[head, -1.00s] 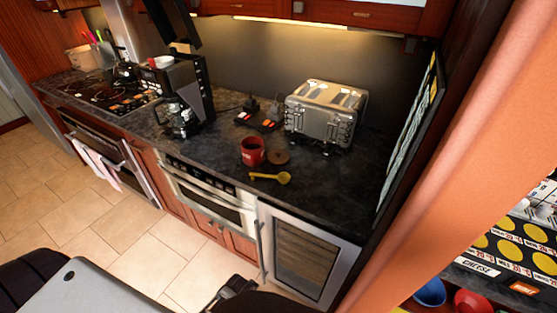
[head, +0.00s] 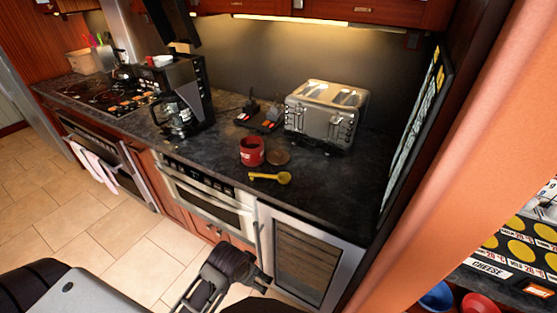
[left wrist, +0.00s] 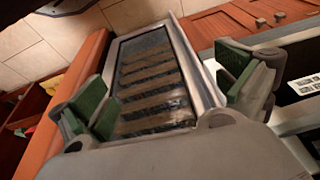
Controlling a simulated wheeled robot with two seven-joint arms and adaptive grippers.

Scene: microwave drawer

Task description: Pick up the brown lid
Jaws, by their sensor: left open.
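The brown lid (head: 278,157) is a small round disc lying flat on the dark counter (head: 330,185). It lies just right of a red pot (head: 252,151) and in front of the toaster. My left gripper (head: 262,277) is low at the bottom middle of the head view, in front of the cabinets and below the counter top, well apart from the lid. In the left wrist view its green-padded fingers (left wrist: 165,92) are wide apart with nothing between them. They face the glass-fronted cooler. The lid is not in the left wrist view. My right gripper is not in view.
A yellow spoon (head: 270,177) lies in front of the lid, near the counter edge. The silver toaster (head: 318,115) stands behind it. A coffee maker (head: 187,100) stands left. The cooler door (head: 305,260) is below the counter; an orange post (head: 470,110) is at right.

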